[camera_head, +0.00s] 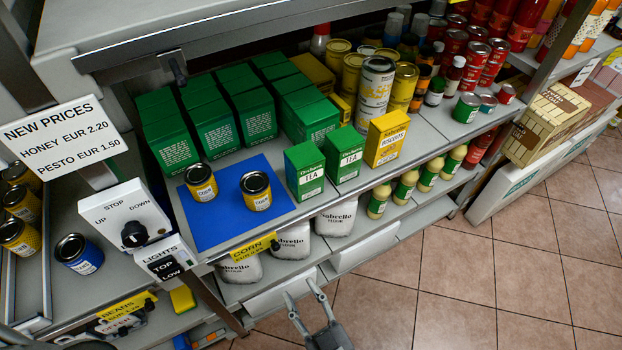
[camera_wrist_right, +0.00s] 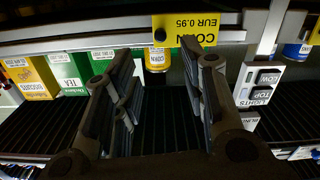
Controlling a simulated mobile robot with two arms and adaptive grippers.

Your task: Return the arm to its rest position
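My right gripper (camera_head: 300,288) is low in front of the shelf, over the edge of the tiled floor. Its two fingers are apart with nothing between them. In the right wrist view the open fingers (camera_wrist_right: 150,82) point toward the shelf front, below the yellow corn price label (camera_wrist_right: 187,28). A corn can (camera_wrist_right: 158,59) shows behind them. My left gripper is not seen in either view.
Two corn cans (camera_head: 201,182) (camera_head: 256,191) stand on a blue mat (camera_head: 212,228). Green tea boxes (camera_head: 305,170) and a yellow biscuit box (camera_head: 386,138) stand to the right. Flour bags (camera_head: 336,217) sit below. A switch box (camera_head: 124,213) is left. The floor (camera_head: 450,270) at right is clear.

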